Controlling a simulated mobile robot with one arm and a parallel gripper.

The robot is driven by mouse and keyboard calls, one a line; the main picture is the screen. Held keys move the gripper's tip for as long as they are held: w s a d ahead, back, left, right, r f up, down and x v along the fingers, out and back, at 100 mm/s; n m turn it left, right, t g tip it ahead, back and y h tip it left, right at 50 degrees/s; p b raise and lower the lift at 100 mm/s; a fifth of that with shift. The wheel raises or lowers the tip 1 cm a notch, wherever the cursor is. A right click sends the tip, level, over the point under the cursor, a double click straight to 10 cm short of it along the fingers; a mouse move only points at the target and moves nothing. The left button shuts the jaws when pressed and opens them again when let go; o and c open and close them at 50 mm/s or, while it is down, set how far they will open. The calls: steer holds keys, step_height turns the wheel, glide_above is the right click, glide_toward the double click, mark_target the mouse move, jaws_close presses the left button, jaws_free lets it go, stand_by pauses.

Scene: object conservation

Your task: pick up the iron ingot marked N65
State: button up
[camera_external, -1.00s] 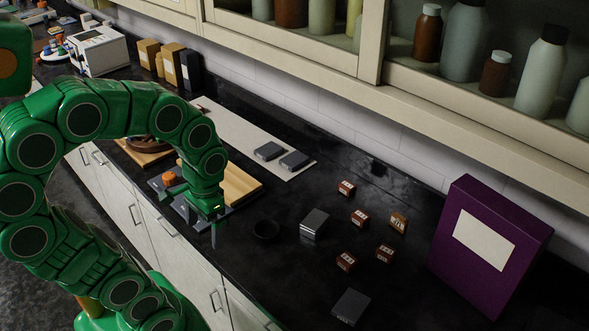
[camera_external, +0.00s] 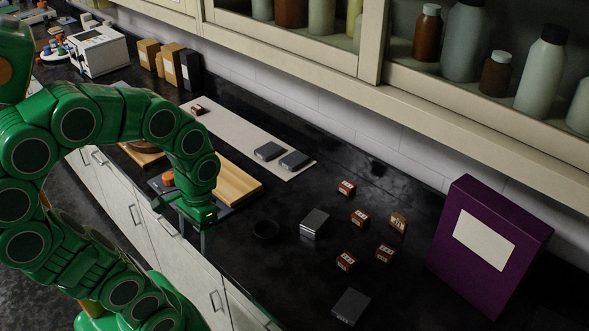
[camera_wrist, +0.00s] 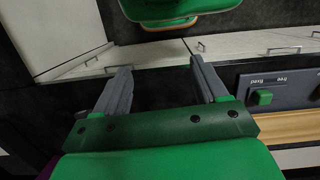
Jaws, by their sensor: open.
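Several grey metal ingots lie on the black counter in the external view. Two lie flat on the pale strip, a left one (camera_external: 269,151) and a right one (camera_external: 294,160). A thicker grey ingot or stack (camera_external: 314,223) is right of the round black dish. Another ingot (camera_external: 350,306) lies near the front edge. Their marks are too small to read, so I cannot tell which is N65. My gripper (camera_external: 182,222) is open and empty at the counter's front edge, left of the ingots. Its spread fingers (camera_wrist: 160,68) show in the wrist view, with no ingot between them.
Several small brown labelled blocks (camera_external: 359,217) are scattered right of the dish (camera_external: 266,230). One brown block (camera_external: 197,110) is on the pale strip (camera_external: 228,122). A purple box (camera_external: 488,246) stands at right. A wooden board (camera_external: 240,181) and grey device (camera_wrist: 285,90) are near my gripper.

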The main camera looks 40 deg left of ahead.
steer(key=w+d+n+g+h, duration=0.2)
steer(key=w+d+n+h, duration=0.15)
steer(key=d, duration=0.45)
steer(key=n+t+h, duration=0.3)
steer(key=n+h, duration=0.7)
steer(key=n, duration=0.3)
glide_above(350, 261)
steer(key=a, duration=0.2)
steer(key=shift+y, duration=0.25)
steer(key=f, duration=1)
steer(key=shift+d+f, duration=0.2)
steer(key=shift+f, duration=0.1)
steer(key=shift+w+f, duration=0.1)
steer(key=shift+f, duration=2.8)
steer(key=shift+d+f, duration=1.25)
steer(key=shift+d, duration=0.15)
steer(key=shift+c, duration=0.4)
